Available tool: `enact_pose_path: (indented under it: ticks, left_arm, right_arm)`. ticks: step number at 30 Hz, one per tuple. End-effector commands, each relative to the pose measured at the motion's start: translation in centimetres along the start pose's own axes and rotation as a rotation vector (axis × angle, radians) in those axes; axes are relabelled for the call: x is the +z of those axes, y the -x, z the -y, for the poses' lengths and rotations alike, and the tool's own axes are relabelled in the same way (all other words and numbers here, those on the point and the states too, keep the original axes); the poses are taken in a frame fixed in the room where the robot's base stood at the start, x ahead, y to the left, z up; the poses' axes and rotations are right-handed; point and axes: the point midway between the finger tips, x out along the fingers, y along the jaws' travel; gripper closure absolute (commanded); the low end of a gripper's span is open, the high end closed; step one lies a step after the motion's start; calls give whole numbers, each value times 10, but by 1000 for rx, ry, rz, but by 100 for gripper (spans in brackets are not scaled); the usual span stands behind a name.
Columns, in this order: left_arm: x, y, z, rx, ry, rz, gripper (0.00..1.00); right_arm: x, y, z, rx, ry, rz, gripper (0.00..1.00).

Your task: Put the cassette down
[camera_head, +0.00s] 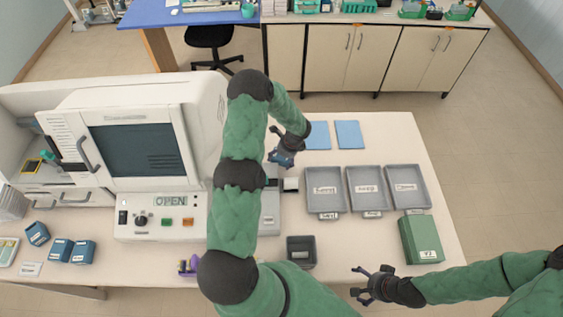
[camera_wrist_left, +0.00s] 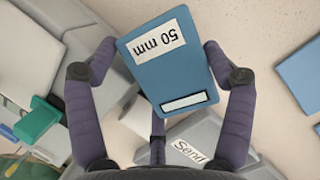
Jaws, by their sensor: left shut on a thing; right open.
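My left gripper (camera_head: 284,150) is shut on a blue cassette labelled "50 mm" (camera_wrist_left: 168,60). In the left wrist view the cassette sits between the fingers (camera_wrist_left: 160,75), above the pale table. In the head view the held cassette (camera_head: 281,160) shows as a small blue patch, partly hidden by the gripper. It is left of two flat blue squares (camera_head: 318,135) (camera_head: 348,134) on the table. My right gripper (camera_head: 372,284) is open and empty near the table's front edge.
Three grey labelled trays (camera_head: 326,208) stand right of centre; the left one also shows in the left wrist view (camera_wrist_left: 205,130). A green box (camera_head: 409,240), small grey bin (camera_head: 301,262) and white machine showing "OPEN" (camera_head: 195,130) stand around them. Several blue cassettes (camera_head: 60,249) lie far left.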

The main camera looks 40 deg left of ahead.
Motion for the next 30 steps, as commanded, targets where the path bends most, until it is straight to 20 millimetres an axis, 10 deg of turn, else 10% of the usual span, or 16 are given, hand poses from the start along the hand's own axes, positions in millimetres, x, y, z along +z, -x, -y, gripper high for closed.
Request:
enact_pose_path:
  ticks: [30]
  left_arm:
    - [21, 70, 1, -2, 0, 1, 59]
  right_arm:
    - [0, -5, -2, 0, 0, 0, 8]
